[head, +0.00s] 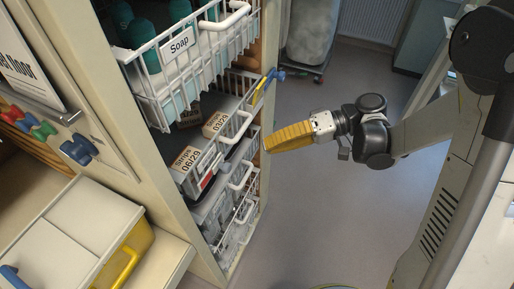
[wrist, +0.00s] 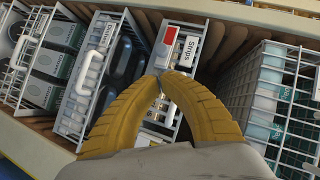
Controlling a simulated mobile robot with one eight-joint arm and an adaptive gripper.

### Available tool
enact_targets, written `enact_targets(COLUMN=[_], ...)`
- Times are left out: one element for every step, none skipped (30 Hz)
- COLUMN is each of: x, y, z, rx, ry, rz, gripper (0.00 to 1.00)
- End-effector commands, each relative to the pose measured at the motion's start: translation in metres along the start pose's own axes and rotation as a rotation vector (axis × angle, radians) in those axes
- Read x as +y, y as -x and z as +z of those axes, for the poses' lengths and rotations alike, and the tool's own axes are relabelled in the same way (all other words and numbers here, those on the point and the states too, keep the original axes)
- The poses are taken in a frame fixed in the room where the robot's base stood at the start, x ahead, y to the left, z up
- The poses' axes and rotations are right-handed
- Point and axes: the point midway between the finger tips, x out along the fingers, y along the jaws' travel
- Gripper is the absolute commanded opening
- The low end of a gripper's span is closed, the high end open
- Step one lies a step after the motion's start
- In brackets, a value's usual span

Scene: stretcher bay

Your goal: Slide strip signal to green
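The strip signal (wrist: 171,30) shows a red patch beside the "Strips" label (wrist: 190,50) on the front of a white wire basket. In the head view, a small red patch (head: 207,182) shows on the front of the basket holding boxes marked "Strips". I see no green on the signal. My gripper (wrist: 160,78) has yellow ribbed fingers whose tips meet, with nothing visible held between them. In the wrist view the tips overlap the lower part of the Strips basket front; contact is unclear. In the head view my gripper (head: 268,143) is just right of the baskets.
The Soap basket (head: 180,44) is above the Strips basket, and more wire baskets (head: 238,205) are below. Their white handles stick out toward my gripper. A blue and yellow piece (head: 268,82) juts from the cabinet edge. The floor (head: 320,220) below my gripper is clear.

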Motion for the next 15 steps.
enact_targets(x=[0.001,0.001,0.001,0.001,0.001,0.001,0.001,0.001,0.001,0.001,0.001,0.001,0.001,0.001,0.001], y=[-0.009,-0.015,-0.022,-0.028,-0.034,-0.042,-0.047,-0.052,-0.059,-0.063,-0.067,-0.072,-0.075,-0.078,-0.081], z=[0.001,0.001,0.001,0.001,0.001,0.002,0.001,0.002,0.001,0.001,0.001,0.001,0.001,0.001,0.001], rx=[-0.003,-0.003,-0.003,-0.003,-0.003,-0.003,-0.003,-0.003,-0.003,-0.002,-0.003,-0.002,-0.001,-0.001,-0.002], ry=[0.001,0.001,0.001,0.001,0.002,0.002,0.002,0.001,0.001,0.000,0.001,0.001,0.001,0.001,0.001], rz=[-0.001,-0.001,-0.001,-0.001,-0.001,-0.001,-0.001,-0.001,-0.001,-0.001,-0.001,-0.001,0.000,0.000,0.000], gripper=[0.00,0.00,0.00,0.00,0.00,0.00,0.00,0.00,0.00,0.00,0.00,0.00,0.00,0.00,0.00])
